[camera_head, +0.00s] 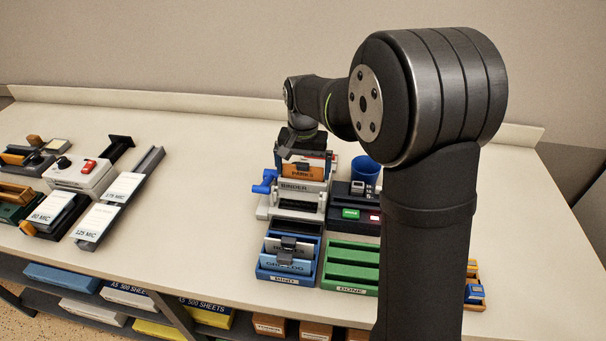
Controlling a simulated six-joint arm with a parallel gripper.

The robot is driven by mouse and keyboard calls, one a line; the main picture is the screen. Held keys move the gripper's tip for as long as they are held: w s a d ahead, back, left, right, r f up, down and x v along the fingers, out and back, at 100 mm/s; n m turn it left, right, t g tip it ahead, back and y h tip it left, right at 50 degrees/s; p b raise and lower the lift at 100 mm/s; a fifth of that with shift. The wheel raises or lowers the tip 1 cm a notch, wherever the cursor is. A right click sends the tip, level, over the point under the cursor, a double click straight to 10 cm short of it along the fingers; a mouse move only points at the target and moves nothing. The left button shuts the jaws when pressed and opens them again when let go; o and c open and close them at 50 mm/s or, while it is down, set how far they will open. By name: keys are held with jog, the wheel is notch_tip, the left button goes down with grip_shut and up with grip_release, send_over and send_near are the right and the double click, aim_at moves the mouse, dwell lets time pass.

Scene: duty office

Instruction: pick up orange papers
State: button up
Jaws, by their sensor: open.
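The orange papers (301,173), with dark lettering and a dark clip on the top edge, stand upright in the binder machine (296,187) right of the table's middle. A white and a reddish sheet edge show just behind them. My gripper (300,152) is directly above and slightly behind the orange papers, pointing down. Its jaws are open, though the fingertips are small, dark and partly lost against the machine. I cannot tell whether they touch the papers.
A blue tray (287,277) with clipped papers and an empty green tray (350,254) stand in front of the binder. A blue cup (364,171) and a dark device (351,201) are to its right. A white switch box (80,174) is at left. The middle-left tabletop is clear.

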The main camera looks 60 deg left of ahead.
jog(key=shift+c, duration=0.4)
jog(key=c, duration=0.5)
jog(key=shift+r, duration=0.1)
jog(key=shift+r, duration=0.55)
jog(key=r, duration=0.2)
jog(key=d+r, duration=0.1)
jog(key=shift+w+r, duration=0.3)
jog(key=shift+w, duration=0.1)
jog(key=w+d+r, duration=0.6)
jog(key=d, duration=0.2)
jog(key=s+a, duration=0.4)
jog(key=s, duration=0.8)
jog(key=shift+w+f, duration=0.1)
jog(key=shift+f, duration=5)
